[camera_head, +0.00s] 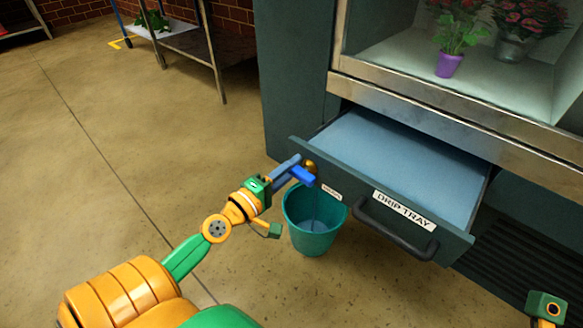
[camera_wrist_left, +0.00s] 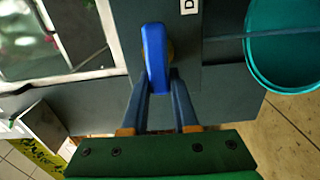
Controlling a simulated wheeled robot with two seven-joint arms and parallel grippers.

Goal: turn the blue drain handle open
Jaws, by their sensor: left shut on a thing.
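The blue drain handle (camera_head: 303,175) sits on a brass valve (camera_head: 310,164) at the left end of the drip tray's front. In the left wrist view the handle (camera_wrist_left: 156,58) is a rounded blue lever. My left gripper (camera_head: 291,170) is shut on the handle; in the left wrist view its two fingers (camera_wrist_left: 160,103) reach the handle's near end, one on each side. A teal bucket (camera_head: 300,222) stands on the floor below the valve. A thin bluish streak (camera_wrist_left: 235,37), seemingly water, runs from the valve side into the bucket. My right gripper's fingers are out of view.
The drip tray (camera_head: 395,160) is pulled out, with a black pull bar (camera_head: 392,232) and a label in front. A flower case with a purple pot (camera_head: 449,65) is above it. A metal table (camera_head: 205,45) stands at the back left. Open floor lies left.

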